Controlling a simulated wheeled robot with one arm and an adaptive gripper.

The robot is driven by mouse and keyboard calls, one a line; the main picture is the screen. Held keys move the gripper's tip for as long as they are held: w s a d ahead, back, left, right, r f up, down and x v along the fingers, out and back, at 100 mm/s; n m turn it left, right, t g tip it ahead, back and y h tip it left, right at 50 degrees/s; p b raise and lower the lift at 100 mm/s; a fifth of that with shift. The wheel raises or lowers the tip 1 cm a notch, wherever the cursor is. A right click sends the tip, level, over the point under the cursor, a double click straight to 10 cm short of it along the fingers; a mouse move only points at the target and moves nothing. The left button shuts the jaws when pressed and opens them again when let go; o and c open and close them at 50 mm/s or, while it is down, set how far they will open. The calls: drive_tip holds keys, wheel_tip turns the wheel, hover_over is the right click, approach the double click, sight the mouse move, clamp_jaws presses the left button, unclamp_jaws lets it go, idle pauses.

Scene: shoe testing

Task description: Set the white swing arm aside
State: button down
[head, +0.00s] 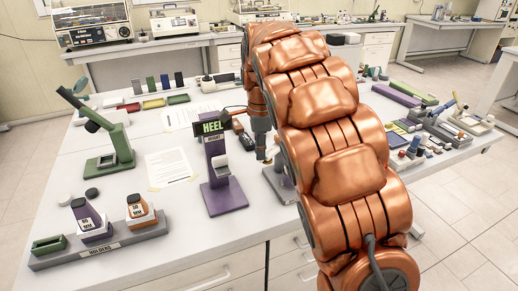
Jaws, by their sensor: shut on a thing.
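My gripper (262,155) points down at the middle of the table, just right of the purple HEEL stand (220,180). It is shut on a small pale piece (270,157), taken to be the white swing arm, of which only a little shows at the fingertips. A grey stand base (277,184) lies below and right of the gripper, partly hidden behind my copper arm. Whether the white swing arm still touches that stand cannot be told.
A green stand with a tilted arm (115,140) is at the left. Paper sheets (168,168) lie left of the HEEL stand. Coloured trays (152,103) stand behind. Bare table shows at front left centre.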

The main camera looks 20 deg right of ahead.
drive_tip(key=c, duration=1)
unclamp_jaws()
drive_tip(key=shift+c, duration=0.2)
drive_tip(key=shift+r, duration=0.1)
wheel_tip(320, 180, up, 12)
